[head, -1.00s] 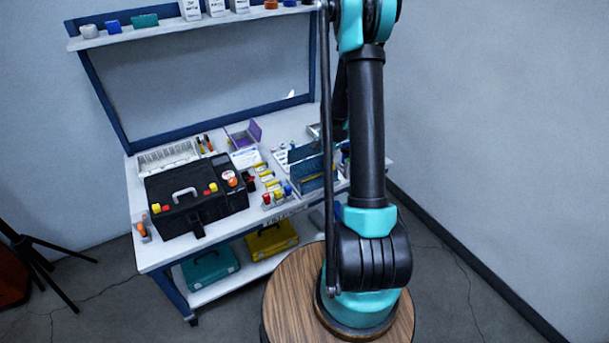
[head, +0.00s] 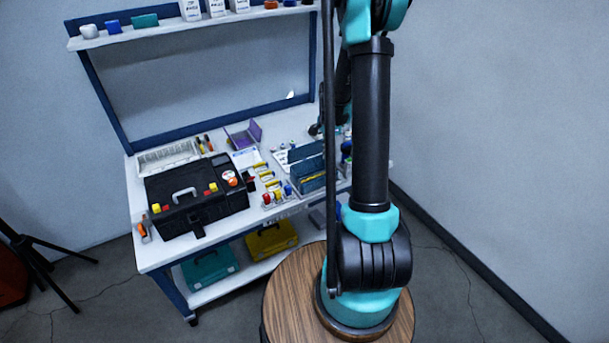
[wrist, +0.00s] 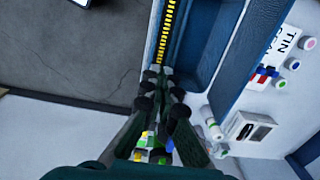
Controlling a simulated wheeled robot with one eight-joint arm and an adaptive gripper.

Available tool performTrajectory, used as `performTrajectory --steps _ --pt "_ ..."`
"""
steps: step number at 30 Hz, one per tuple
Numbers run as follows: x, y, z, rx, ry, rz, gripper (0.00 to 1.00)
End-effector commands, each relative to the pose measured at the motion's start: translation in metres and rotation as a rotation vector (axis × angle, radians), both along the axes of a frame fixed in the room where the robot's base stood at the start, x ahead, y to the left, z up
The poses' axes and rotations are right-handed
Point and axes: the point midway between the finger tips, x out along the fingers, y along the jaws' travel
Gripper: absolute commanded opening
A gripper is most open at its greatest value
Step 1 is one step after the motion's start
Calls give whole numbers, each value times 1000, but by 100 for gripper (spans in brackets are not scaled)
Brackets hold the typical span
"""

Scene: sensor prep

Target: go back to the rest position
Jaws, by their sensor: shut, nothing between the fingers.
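My gripper (wrist: 160,84) shows in the wrist view with its two fingers together and nothing between them. It is above the blue bin (wrist: 206,50), near the bin's end. A yellow strip with dark marks (wrist: 166,30) shows along the bin's left side. In the head view my arm stands upright on the round wooden pedestal, and its far part reaches over the right side of the bench. The gripper's fingers are hidden behind the arm there. The blue bin (head: 306,176) also shows in the head view, with something yellow in it.
The white workbench (head: 160,255) holds a black case (head: 195,205), a grey rack (head: 166,156) and a purple open box (head: 243,136). Coloured small parts lie near the bin. A shelf (head: 160,28) crosses above. Green (head: 210,266) and yellow (head: 271,240) cases sit below.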

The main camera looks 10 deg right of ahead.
Motion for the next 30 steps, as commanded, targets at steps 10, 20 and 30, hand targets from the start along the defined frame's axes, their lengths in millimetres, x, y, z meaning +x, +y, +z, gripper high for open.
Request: performTrajectory --steps 10,20,30 --pt "0 0 10 0 0 0 0" --pt "-2 1 11 0 -3 9 0" --pt "-62 27 59 -22 -89 310 0"
